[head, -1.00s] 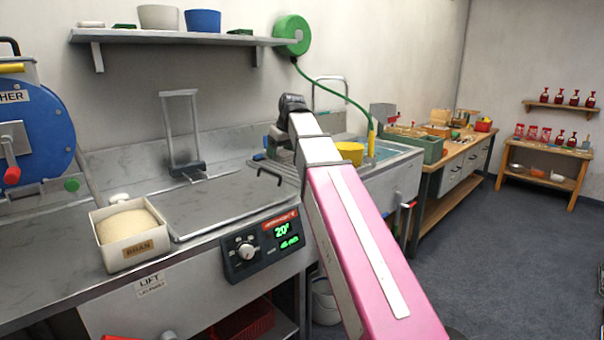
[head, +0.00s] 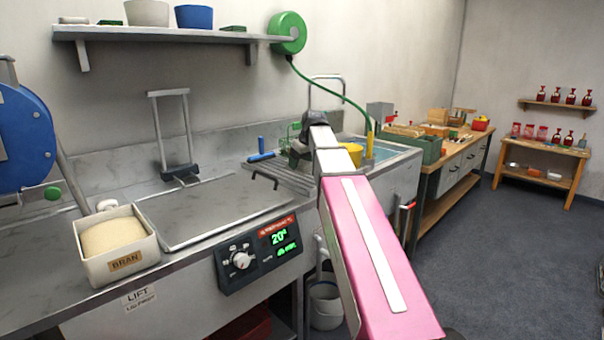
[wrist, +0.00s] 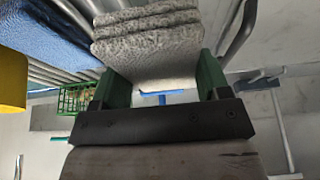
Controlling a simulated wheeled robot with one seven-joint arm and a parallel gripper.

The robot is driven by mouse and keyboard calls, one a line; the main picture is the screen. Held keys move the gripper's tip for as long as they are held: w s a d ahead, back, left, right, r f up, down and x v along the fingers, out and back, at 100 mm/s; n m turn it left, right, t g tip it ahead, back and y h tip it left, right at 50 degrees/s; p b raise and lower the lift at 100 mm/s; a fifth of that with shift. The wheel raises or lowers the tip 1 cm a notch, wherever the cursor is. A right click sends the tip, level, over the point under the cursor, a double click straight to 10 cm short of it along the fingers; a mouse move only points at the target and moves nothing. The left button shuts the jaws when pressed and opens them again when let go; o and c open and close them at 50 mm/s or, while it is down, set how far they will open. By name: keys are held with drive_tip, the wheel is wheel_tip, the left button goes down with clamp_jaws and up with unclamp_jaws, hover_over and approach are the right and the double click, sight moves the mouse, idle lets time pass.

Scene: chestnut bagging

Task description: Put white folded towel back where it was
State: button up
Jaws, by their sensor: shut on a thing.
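The white folded towel (wrist: 150,40) shows in the wrist view as a thick, grey-white, layered stack. My gripper (wrist: 162,75) is shut on it, with one green finger on each side. The towel is held above the metal draining rack and the edge of the sink, whose blue water shows at the left. The towel cannot be made out there.
A ribbed draining rack (head: 280,178) carries a blue-handled tool (head: 262,156). The tap (head: 325,80) rises behind. A bran box (head: 118,262) stands on the counter at left.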

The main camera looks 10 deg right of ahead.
sight(302, 180)
drive_tip(key=shift+w+d+f, duration=0.15)
drive_tip(key=shift+d+f, duration=0.15)
drive_tip(key=shift+d, duration=0.05)
drive_tip(key=shift+f, duration=1.9)
drive_tip(key=o, duration=1.1)
drive_tip(key=shift+f, duration=0.1)
drive_tip(key=shift+c, duration=0.2)
drive_tip(key=v, duration=1.2)
